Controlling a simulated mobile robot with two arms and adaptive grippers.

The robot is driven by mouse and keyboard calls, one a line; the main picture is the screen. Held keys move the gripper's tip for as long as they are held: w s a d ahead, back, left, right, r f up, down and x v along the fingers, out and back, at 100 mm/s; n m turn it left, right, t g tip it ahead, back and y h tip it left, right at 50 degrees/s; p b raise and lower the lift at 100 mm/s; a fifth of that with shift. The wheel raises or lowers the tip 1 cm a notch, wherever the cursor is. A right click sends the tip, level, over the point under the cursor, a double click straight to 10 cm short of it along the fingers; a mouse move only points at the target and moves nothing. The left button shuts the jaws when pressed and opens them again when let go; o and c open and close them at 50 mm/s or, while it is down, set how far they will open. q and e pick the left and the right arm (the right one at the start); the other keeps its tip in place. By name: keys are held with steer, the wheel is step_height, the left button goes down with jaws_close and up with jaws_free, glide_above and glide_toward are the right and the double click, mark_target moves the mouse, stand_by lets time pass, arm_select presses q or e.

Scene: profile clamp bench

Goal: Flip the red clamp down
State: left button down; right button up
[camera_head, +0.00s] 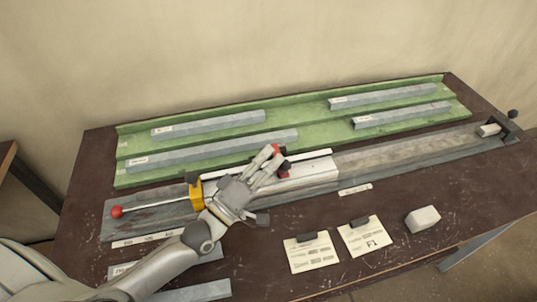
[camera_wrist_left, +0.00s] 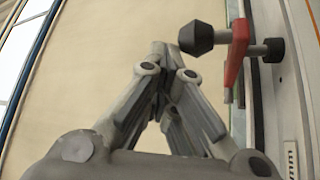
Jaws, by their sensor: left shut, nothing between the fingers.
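The red clamp (camera_head: 276,149) is at the middle of the long grey fixture and appears to stand up, partly hidden behind my left gripper (camera_head: 270,164). In the left wrist view the clamp's red arm (camera_wrist_left: 236,52) is to the right of the fingers, with a black knob (camera_wrist_left: 196,38) on its end. My left gripper is shut and empty, its fingertips together in the wrist view (camera_wrist_left: 168,55). It is beside the clamp; a gap shows between them in the wrist view. My right gripper is not in view.
A green tray (camera_head: 305,122) with several grey profiles lies behind the fixture (camera_head: 400,155). A red-knobbed rod (camera_head: 117,212) and yellow block (camera_head: 196,194) are at left. Two paper cards (camera_head: 312,253) and a pale block (camera_head: 422,219) lie on the dark bench in front.

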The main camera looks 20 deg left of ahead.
arm_select(q)
steer(key=shift+s+d+f, duration=0.1)
steer(key=shift+f, duration=0.3)
steer(key=s+a, duration=0.3)
steer(key=s, duration=0.4)
steer(key=s+a, duration=0.4)
steer(key=s, duration=0.4)
steer(key=shift+s+f, duration=0.2)
steer(key=shift+f, duration=0.2)
steer(key=shift+d, duration=0.1)
